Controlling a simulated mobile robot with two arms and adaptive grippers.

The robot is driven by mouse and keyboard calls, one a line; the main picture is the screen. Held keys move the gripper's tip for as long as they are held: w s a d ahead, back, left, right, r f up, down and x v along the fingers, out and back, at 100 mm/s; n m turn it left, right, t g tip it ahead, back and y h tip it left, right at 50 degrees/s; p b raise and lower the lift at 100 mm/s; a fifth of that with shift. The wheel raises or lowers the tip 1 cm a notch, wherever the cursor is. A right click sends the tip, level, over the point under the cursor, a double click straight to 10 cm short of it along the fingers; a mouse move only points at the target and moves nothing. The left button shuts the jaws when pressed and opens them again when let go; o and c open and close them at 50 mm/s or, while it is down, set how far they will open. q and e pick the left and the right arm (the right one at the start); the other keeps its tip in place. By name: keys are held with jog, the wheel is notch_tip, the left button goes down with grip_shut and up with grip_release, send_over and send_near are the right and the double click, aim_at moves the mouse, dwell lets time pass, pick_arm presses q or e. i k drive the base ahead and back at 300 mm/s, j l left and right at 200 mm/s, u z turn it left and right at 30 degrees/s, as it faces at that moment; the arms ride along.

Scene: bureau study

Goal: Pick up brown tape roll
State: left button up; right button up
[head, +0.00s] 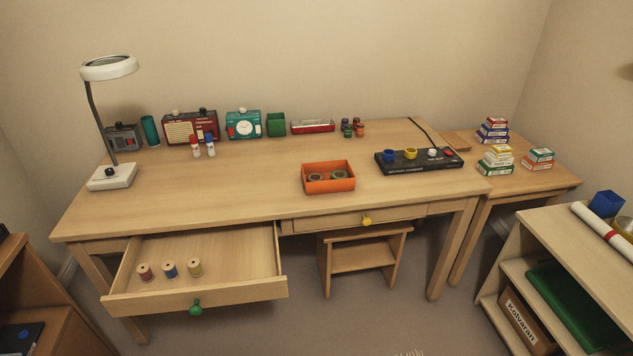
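An orange open box (330,186) stands on the desk, right of its middle and near the front edge. Two small ring-shaped rolls lie side by side inside it. The left roll (315,177) looks dark with a brownish tint, and the right roll (338,175) looks greenish. They are too small to tell for sure which is the brown tape roll. The box's front wall hides their lower parts. Neither of my grippers shows in the head view.
The left drawer (195,295) is pulled open with several thread spools in it. A lamp (110,175) stands at the desk's left. A black panel with coloured cups (420,162) lies right of the box. The desktop left of the box is clear.

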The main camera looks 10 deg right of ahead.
aim_at(314, 177)
jog(key=i+l+u, duration=0.1)
jog(key=i+l, duration=0.35)
jog(key=l, duration=0.2)
jog(key=i+l+u, duration=0.15)
jog(key=l, duration=0.2)
jog(key=i+l+u, duration=0.1)
jog(key=i+l, duration=0.35)
jog(key=l, duration=0.3)
jog(key=j+u, duration=0.05)
